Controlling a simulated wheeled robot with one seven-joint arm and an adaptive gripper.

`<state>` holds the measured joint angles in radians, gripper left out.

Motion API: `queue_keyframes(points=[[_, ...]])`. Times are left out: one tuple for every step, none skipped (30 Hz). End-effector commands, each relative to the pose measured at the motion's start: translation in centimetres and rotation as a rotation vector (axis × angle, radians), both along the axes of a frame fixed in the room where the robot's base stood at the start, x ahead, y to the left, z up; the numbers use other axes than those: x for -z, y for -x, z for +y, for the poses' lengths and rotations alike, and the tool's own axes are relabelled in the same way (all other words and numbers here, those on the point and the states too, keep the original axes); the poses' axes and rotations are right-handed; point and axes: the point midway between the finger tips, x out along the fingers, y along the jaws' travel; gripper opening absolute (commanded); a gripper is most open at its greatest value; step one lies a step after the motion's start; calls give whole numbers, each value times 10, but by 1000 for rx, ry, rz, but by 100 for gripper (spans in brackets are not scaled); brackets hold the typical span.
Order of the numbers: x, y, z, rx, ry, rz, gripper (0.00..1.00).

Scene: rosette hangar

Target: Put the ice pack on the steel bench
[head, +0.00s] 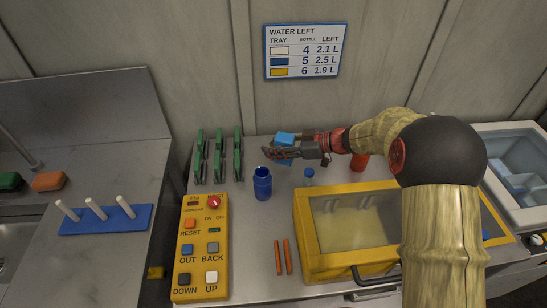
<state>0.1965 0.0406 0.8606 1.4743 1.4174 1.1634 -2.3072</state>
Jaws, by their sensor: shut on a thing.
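The ice pack (285,138) is a small flat blue block near the back of the middle worktop. My gripper (276,152) is shut on it, and the fingers hide its middle. Blue shows above and below the fingers. I cannot tell whether the pack touches the worktop. A steel bench (120,165) with a raised back panel stands at the left. The middle grey worktop (245,285) also looks like metal.
On the middle worktop are green racks (218,155), a blue bottle (262,184), a yellow button panel (201,245) and a yellow lidded box (320,260). A blue peg board (105,220) and sponges (48,181) sit on the left bench. A white cooler (520,180) is right.

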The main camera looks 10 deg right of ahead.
Motion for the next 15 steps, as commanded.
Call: queue_keyframes(points=[[11,0,0,1,-2,4,0],[16,0,0,1,-2,5,0],[24,0,0,1,-2,5,0],[29,0,0,1,-2,5,0],[33,0,0,1,-2,5,0],[36,0,0,1,-2,4,0],[38,0,0,1,-1,3,0],[38,0,0,1,-1,2,0],[38,0,0,0,0,1,0],[38,0,0,0,0,0,0],[37,0,0,0,0,0,0],[37,0,0,0,0,0,0],[37,0,0,0,0,1,0],[37,0,0,0,0,1,0],[37,0,0,0,0,1,0]])
